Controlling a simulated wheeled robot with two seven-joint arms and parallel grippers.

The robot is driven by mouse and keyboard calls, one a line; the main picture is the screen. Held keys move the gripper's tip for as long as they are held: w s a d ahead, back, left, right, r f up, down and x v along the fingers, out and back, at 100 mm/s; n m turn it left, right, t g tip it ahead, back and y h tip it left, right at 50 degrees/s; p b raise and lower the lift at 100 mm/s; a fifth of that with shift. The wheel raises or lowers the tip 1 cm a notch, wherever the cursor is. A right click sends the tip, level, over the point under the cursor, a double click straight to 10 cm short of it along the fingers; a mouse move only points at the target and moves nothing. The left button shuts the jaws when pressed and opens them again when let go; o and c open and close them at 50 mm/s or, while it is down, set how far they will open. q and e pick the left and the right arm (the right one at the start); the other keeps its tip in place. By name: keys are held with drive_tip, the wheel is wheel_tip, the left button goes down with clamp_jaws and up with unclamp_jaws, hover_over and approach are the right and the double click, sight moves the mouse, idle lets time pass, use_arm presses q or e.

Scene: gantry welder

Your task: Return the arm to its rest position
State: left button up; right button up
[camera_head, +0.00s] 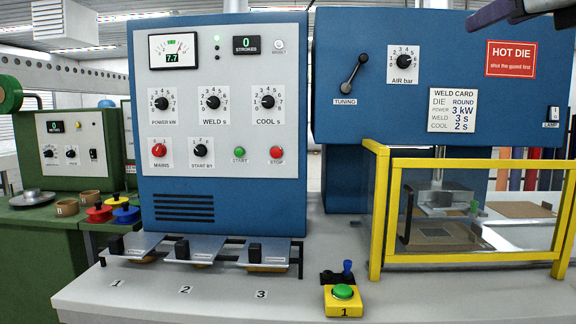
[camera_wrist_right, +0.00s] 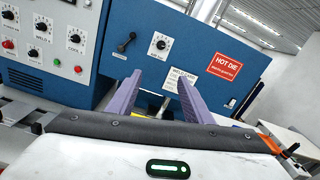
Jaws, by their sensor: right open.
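My right gripper (camera_head: 497,13) shows only in part at the top right corner of the head view, as a purple-grey finger in front of the blue welder (camera_head: 440,60). In the right wrist view its two purple fingers (camera_wrist_right: 160,78) stand apart with nothing between them. The welder's front and the red hot die sign (camera_wrist_right: 230,66) lie beyond the fingers. My left gripper and left arm are not in either view.
A blue control cabinet (camera_head: 222,185) stands at the middle left, with three foot-like pedals on the grey bench (camera_head: 200,302). A yellow-framed guard (camera_head: 382,220) encloses the die area. A yellow box with a green button (camera_head: 343,300) sits in front. A green bench (camera_head: 50,245) is left.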

drive_tip(key=w+a+f+n+g+y, duration=0.3)
drive_tip(key=a+f+y, duration=0.2)
drive_tip(key=a+f, duration=0.45)
drive_tip(key=w+a+f+n+g+y, duration=0.25)
drive_tip(key=a+f+y, duration=0.35)
drive_tip(key=a+f, duration=0.35)
drive_tip(key=s+a+f+m+g+y, duration=0.45)
drive_tip(key=a+f+y, duration=0.45)
drive_tip(key=f, duration=0.5)
drive_tip(key=s+d+f+m+t+h, duration=0.25)
drive_tip(key=d+f+m+h, duration=0.2)
drive_tip(key=f+m, duration=0.6)
drive_tip(key=s+d+f+m+t+h, duration=0.1)
drive_tip(key=d+f+m+t+h, duration=0.3)
drive_tip(key=f+m, duration=0.6)
drive_tip(key=s+d+f+m+t+h, duration=0.25)
drive_tip(key=f+m+h, duration=0.25)
drive_tip(key=f+m, duration=0.5)
drive_tip(key=s+d+f+m+g+h, duration=0.1)
drive_tip(key=s+f+m+g+h, duration=0.2)
drive_tip(key=s+f, duration=1.8)
wheel_tip(320, 180, down, 2)
drive_tip(key=m+g, duration=0.3)
drive_tip(key=g, duration=0.2)
drive_tip(key=shift+d+f, duration=0.2)
drive_tip(key=shift+d, duration=0.1)
